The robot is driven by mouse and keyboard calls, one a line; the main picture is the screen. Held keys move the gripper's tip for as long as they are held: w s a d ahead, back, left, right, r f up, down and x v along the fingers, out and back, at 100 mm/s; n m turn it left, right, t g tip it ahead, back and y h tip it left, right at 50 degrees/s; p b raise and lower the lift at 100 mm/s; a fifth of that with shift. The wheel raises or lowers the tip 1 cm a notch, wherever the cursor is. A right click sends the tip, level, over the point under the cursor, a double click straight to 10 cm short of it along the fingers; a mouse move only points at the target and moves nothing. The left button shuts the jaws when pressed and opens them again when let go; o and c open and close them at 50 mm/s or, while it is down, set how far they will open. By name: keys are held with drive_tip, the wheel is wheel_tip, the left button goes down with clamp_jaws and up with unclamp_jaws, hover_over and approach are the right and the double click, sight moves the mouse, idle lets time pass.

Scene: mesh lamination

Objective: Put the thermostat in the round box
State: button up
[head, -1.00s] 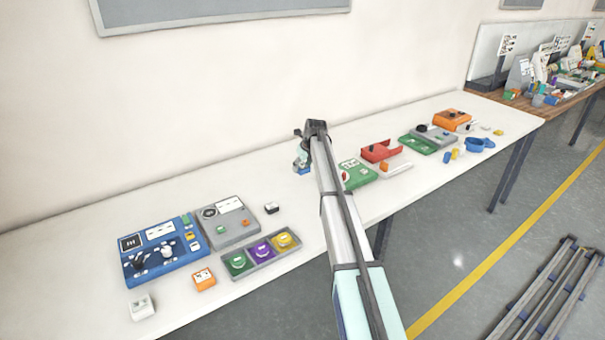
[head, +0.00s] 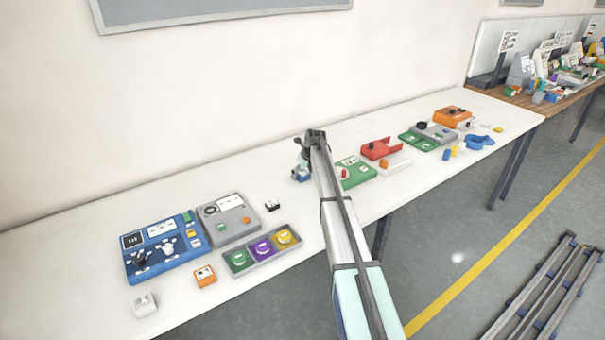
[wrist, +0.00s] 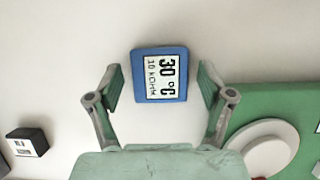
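A small blue block (wrist: 139,76) with a white display reading "30 °C" and "10 kOHM", seemingly the thermostat, lies on the white table in the wrist view. My gripper (wrist: 160,88) is open, with one finger on each side of the block and gaps on both sides. In the head view my gripper (head: 304,160) is low over the table at the middle, with a bit of blue (head: 301,178) below it. I cannot tell for sure which thing is the round box; a rounded blue piece (head: 481,142) lies near the right end of the table.
A green board (wrist: 285,106) with a white round disc (wrist: 268,148) is close on the right in the wrist view. A small black-and-white box (wrist: 27,142) is at the left. Blue (head: 150,271) and grey (head: 236,235) panels stand left on the table (head: 70,225).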

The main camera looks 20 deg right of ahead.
drive_tip(key=b+v, duration=0.2)
drive_tip(key=v, duration=0.8)
drive_tip(key=shift+r+b, duration=0.3)
drive_tip(key=shift+b, duration=0.05)
drive_tip(key=shift+o, duration=0.4)
drive_tip(key=shift+v, duration=0.85)
